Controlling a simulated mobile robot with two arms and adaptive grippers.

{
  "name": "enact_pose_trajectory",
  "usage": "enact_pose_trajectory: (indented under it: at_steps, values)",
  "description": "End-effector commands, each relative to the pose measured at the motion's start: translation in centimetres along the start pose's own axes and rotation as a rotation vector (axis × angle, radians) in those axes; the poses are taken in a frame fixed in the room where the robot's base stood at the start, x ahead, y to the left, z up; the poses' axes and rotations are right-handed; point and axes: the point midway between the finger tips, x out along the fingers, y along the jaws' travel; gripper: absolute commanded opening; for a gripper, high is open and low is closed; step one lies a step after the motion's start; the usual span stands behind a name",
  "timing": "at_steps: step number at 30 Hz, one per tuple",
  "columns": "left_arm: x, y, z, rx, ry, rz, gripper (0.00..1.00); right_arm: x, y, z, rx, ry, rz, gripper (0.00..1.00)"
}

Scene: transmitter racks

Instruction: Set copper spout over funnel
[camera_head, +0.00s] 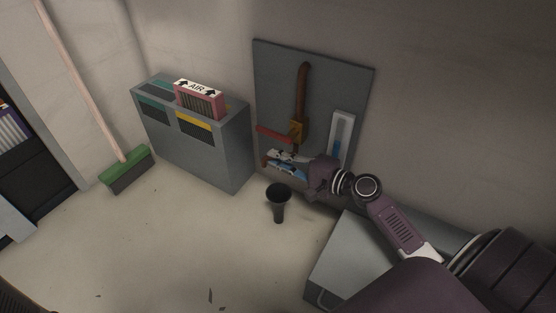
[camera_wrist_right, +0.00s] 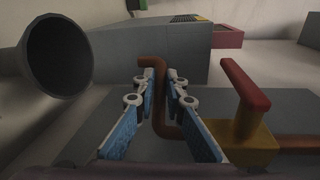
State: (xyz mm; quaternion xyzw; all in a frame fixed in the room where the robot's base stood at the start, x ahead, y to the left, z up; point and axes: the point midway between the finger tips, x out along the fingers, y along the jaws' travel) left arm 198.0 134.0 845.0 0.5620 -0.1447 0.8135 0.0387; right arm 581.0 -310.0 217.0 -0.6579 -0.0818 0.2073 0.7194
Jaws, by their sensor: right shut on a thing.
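The copper spout (camera_wrist_right: 157,95) is a thin bent pipe coming out of a brass valve body (camera_wrist_right: 247,135) with a red lever (camera_wrist_right: 245,84). My right gripper (camera_wrist_right: 162,82) is shut on the spout, with blue-padded fingers on both sides of it. In the head view my right gripper (camera_head: 275,161) is at the lower part of the panel, just below the red lever (camera_head: 275,134). The black funnel (camera_head: 279,198) stands upright on the floor below the gripper. Its wide mouth shows at the left in the wrist view (camera_wrist_right: 60,58). My left gripper is not in view.
The valve and a blue-and-white gauge (camera_head: 341,138) are on a grey wall panel (camera_head: 276,70). A grey cabinet (camera_head: 205,150) with a pink AIR filter (camera_head: 200,102) stands left of it. A green broom (camera_head: 125,170) leans farther left. A grey box (camera_head: 350,252) is at right.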

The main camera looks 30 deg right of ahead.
Motion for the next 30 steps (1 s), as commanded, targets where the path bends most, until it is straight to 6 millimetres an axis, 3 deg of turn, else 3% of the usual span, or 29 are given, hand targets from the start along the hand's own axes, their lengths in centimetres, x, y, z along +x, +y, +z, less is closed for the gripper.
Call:
enact_pose_trajectory:
  at_steps: [8, 9, 13, 23, 30]
  values:
    - [0.0, 0.0, 0.0, 0.001, -0.001, 0.0, 0.4, 0.0, -0.1, -0.1, -0.001, 0.003, -0.001, 0.0]
    - [0.0, 0.0, 0.0, 0.001, -0.001, 0.0, 0.4, 0.0, -0.1, -0.1, -0.001, 0.003, -0.001, 0.15]
    - [0.0, 0.0, 0.1, 0.001, -0.001, 0.0, 0.4, 0.0, -0.1, -0.1, -0.001, 0.003, -0.001, 0.29]
    - [-0.1, -0.2, 0.3, 0.001, -0.009, -0.005, 0.4, -0.2, 0.0, -0.1, 0.0, 0.002, 0.0, 0.29]
    - [-0.1, -0.1, 0.1, 0.001, -0.005, -0.003, 0.4, -3.4, 0.1, 0.0, 0.0, 0.002, 0.003, 0.29]
